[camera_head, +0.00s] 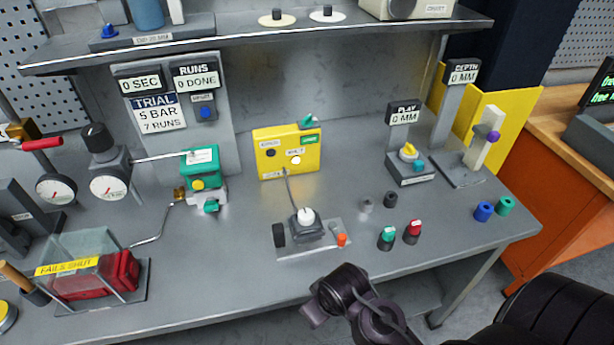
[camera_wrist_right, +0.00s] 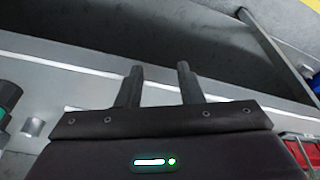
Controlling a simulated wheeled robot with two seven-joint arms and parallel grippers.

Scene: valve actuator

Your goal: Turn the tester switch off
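The yellow tester box (camera_head: 274,161) stands on the bench near the back wall, in the middle of the head view. A green switch (camera_head: 309,122) sits on its top right corner, and a white lamp or button (camera_head: 296,160) is on its front. A cable runs from the box to a small dark unit with a white knob (camera_head: 306,217). My right arm's dark end (camera_head: 345,292) is at the bench's front edge, well short of the box. In the wrist view my right gripper (camera_wrist_right: 161,80) has its fingers apart with nothing between them. My left gripper is out of view.
A green-topped actuator (camera_head: 201,160) stands left of the box. Green and red capped parts (camera_head: 412,232) are near the front edge, and a small stand with a yellow knob (camera_head: 408,153) is to the right. The shelf (camera_head: 350,33) overhangs the back. Bench space directly before the box is partly clear.

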